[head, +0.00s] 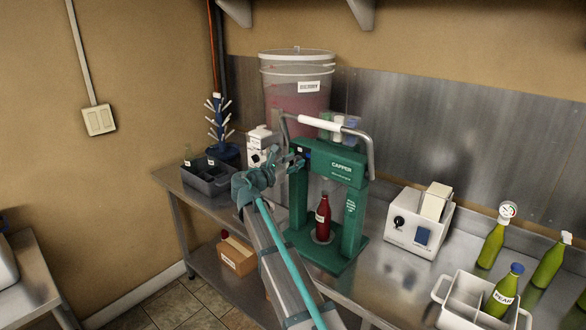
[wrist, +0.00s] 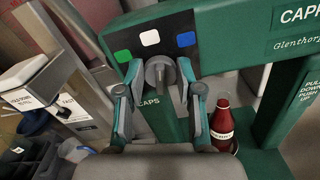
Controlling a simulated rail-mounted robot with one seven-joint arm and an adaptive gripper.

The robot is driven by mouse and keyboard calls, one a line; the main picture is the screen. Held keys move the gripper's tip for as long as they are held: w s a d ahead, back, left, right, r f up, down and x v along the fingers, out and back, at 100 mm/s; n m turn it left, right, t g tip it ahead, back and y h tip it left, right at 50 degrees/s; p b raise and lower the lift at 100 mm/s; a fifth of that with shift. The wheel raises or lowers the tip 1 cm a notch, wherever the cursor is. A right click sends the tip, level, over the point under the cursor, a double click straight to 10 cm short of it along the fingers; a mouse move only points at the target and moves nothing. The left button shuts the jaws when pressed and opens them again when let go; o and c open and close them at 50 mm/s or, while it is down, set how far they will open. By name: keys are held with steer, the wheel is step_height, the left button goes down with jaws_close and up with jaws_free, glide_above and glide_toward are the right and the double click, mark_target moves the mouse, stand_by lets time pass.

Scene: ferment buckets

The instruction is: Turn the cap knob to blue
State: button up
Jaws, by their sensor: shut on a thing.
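The cap knob (wrist: 158,73) is a grey round knob on the green capper (head: 341,170), below a row of green (wrist: 122,56), white (wrist: 150,38) and blue (wrist: 186,40) squares marked on a dark strip. My gripper (wrist: 155,84) is shut on the knob, with a finger on each side of it. Which square the knob points at is hard to tell. In the head view my gripper (head: 287,162) is at the capper's left side and hides the knob. A red bottle (wrist: 222,127) stands upright in the capper.
A white machine with a black dial (head: 416,225) stands right of the capper. Green bottles (head: 491,245) and a white caddy (head: 456,296) are further right. A large bucket (head: 297,95) is behind; a dark crate (head: 207,178) is at left.

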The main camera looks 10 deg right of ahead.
steer(key=m+b, duration=0.6)
steer(key=shift+s+d+f+b, duration=0.15)
steer(key=shift+b, duration=0.25)
stand_by(0.3)
steer(key=o, duration=1.2)
steer(key=shift+c, duration=0.2)
steer(key=v, duration=1.2)
